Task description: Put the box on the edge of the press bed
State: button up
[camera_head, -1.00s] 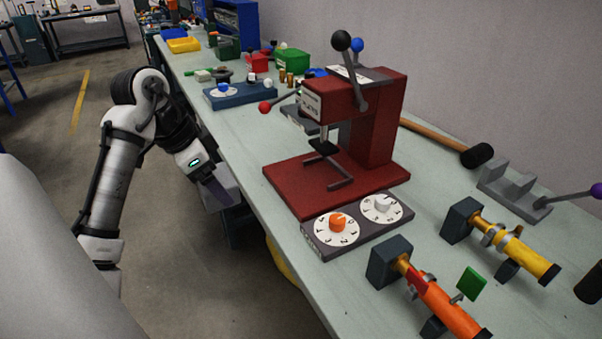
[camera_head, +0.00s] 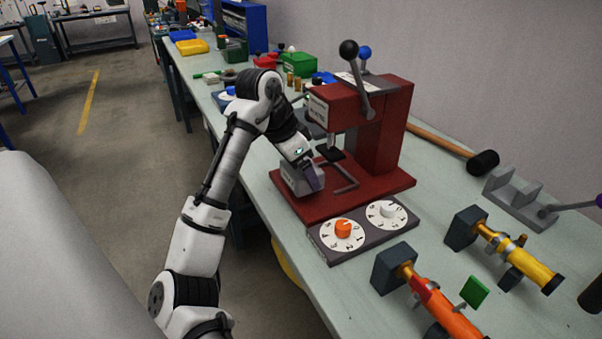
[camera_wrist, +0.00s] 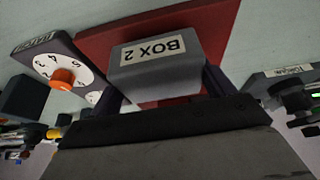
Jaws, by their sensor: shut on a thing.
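A grey box (camera_wrist: 158,68) labelled "BOX 2" is between the fingers of my gripper (camera_wrist: 160,95) in the wrist view. In the head view the box (camera_head: 296,180) is at the left edge of the red press bed (camera_head: 322,205). My gripper (camera_head: 312,177) is shut on it, with one finger showing along its right side. I cannot tell whether the box touches the bed or is just above it. The press bed also shows behind the box in the wrist view (camera_wrist: 215,25).
A dial panel (camera_head: 366,229) with orange and white knobs lies in front of the press. The press frame (camera_head: 385,130) and its black-knobbed lever (camera_head: 356,75) rise behind. An orange tube (camera_head: 450,312) and a yellow tube (camera_head: 525,263) are at the right.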

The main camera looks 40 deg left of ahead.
jog(key=shift+f, duration=0.9)
jog(key=shift+f, duration=0.1)
jog(key=o, duration=1.1)
jog(key=v, duration=1.2)
jog(key=shift+p, duration=0.35)
